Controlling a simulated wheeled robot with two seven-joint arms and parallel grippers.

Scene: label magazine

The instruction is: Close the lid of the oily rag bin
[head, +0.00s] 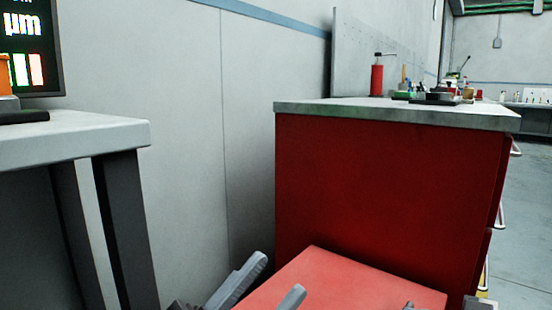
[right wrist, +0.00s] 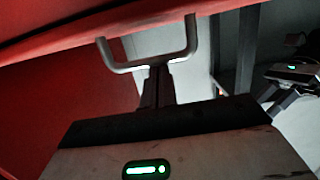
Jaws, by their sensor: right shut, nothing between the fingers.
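The red lid of the oily rag bin (head: 345,278) shows at the bottom of the head view as a flat, slanting panel. In the right wrist view its red edge (right wrist: 60,34) crosses the top, with a grey U-shaped handle (right wrist: 192,38) below it. My right gripper (right wrist: 158,72) is shut and empty, its dark fingers pointing at the handle's crossbar; contact is unclear. My left gripper (head: 282,272) has its grey fingers apart and empty at the lid's left edge. The bin's opening is hidden, so I cannot tell how far the lid is open.
A red cabinet (head: 385,190) with a grey top stands directly behind the lid. A grey table (head: 80,140) with dark legs and a screen (head: 35,45) is at the left. The wall is behind. Open floor (head: 525,235) shows at the right.

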